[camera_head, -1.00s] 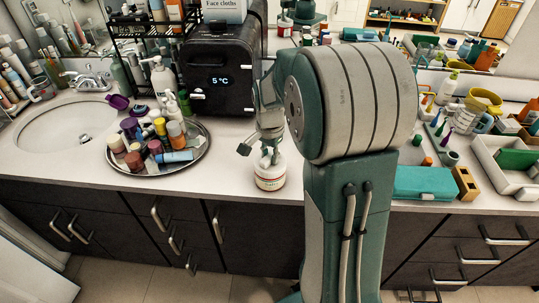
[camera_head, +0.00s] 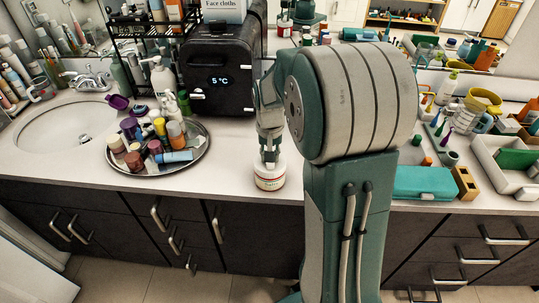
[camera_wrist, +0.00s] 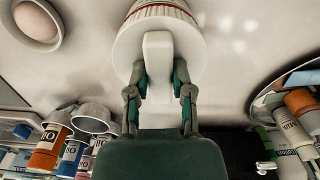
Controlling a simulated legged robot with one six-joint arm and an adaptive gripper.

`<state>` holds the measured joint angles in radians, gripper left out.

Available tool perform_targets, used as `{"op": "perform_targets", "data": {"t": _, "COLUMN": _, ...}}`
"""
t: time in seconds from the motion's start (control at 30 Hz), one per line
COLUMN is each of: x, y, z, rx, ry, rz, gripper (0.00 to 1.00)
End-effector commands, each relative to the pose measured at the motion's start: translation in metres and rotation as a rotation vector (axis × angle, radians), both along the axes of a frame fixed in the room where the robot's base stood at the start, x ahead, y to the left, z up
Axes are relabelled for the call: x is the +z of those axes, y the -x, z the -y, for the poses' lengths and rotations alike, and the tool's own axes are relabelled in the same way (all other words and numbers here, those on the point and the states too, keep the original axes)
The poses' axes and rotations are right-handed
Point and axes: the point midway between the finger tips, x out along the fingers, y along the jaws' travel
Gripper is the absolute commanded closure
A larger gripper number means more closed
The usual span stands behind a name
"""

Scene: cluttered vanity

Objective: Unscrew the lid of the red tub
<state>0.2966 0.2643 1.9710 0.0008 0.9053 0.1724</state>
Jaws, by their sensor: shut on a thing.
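The tub (camera_head: 270,182) is white with a red-edged label in the head view and stands upright near the counter's front edge. In the wrist view its white, ribbed lid (camera_wrist: 125,45) has a raised bar (camera_wrist: 158,60) across the middle. Red lines on the tub body (camera_wrist: 165,10) show beyond the lid. My gripper (camera_wrist: 159,75) is over the lid with one finger on each side of the bar, shut on it. In the head view my gripper (camera_head: 269,155) points down onto the tub's top. My fingers hide part of the lid.
A round tray (camera_head: 200,160) of bottles and jars lies left of the tub. A black cabinet (camera_head: 215,75) with a display stands behind. A teal box (camera_head: 425,182) is at right. The counter just left of the tub is clear.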

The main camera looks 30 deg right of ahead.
Motion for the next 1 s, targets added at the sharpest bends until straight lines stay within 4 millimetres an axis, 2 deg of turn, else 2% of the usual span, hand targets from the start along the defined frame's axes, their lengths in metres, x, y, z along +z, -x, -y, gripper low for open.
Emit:
{"op": "perform_targets", "data": {"t": 0.1, "x": -0.0028, "y": 0.0017, "z": -0.0001, "rx": 0.072, "ry": -0.002, "rz": -0.007, "gripper": 1.0}}
{"op": "perform_targets", "data": {"t": 0.43, "x": -0.0031, "y": 0.0019, "z": -0.0002, "rx": 0.103, "ry": -0.002, "rz": -0.008, "gripper": 1.0}}
{"op": "perform_targets", "data": {"t": 0.73, "x": -0.0034, "y": 0.0022, "z": 0.0001, "rx": 0.422, "ry": -0.004, "rz": -0.009, "gripper": 1.0}}
{"op": "perform_targets", "data": {"t": 1.0, "x": -0.0036, "y": 0.0024, "z": 0.0001, "rx": 0.482, "ry": -0.004, "rz": -0.009, "gripper": 1.0}}
